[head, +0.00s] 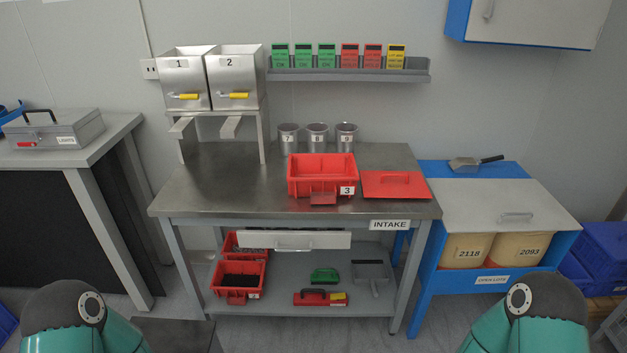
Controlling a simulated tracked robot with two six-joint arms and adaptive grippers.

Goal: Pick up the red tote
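A red tote (307,190) with a white label reading 3 stands upright near the front of the steel worktable (205,188). It looks open on top, and its inside appears empty. A flat red lid (408,190) with a handle lies on the table just right of it. Two more red totes, one in front (238,292) with dark contents and one behind (240,241), are on the lower shelf. My arms show only as teal and dark links at the bottom left and bottom right corners. Neither gripper is in view.
Numbered steel hoppers (206,78) stand at the table's back left. Several metal cups (317,137) stand behind the tote. A wall rack (350,75) holds coloured cards. A blue-framed bin cabinet (490,215) is at right, a grey case (55,129) at left. The table's left front is clear.

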